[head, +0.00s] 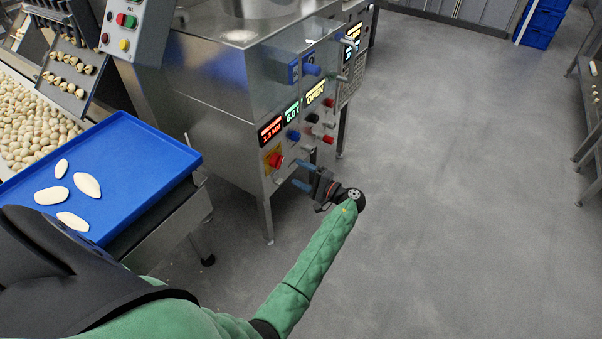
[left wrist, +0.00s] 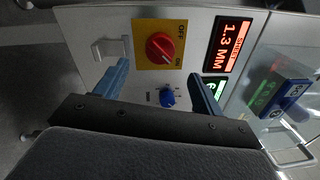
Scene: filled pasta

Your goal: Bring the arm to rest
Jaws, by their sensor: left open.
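My left arm (head: 315,255), in a green padded sleeve, reaches out over the floor toward the front of a steel machine (head: 225,110). My left gripper (head: 302,175) is open, its blue fingers pointing at the control panel. In the left wrist view, the two blue fingers (left wrist: 158,88) stand apart with nothing held between them. Beyond them are a red rotary switch (left wrist: 160,47) on a yellow plate and a blue knob (left wrist: 167,97). Whether a finger touches the panel is unclear. My right gripper is not in view.
A blue tray (head: 150,160) with several pale oval pieces stands at the left, beside a bed of filled pasta (head: 35,125). The panel has a red display (head: 270,130) and protruding knobs. Open grey floor (head: 470,200) lies right of my arm. Blue crates (head: 540,25) stand far back.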

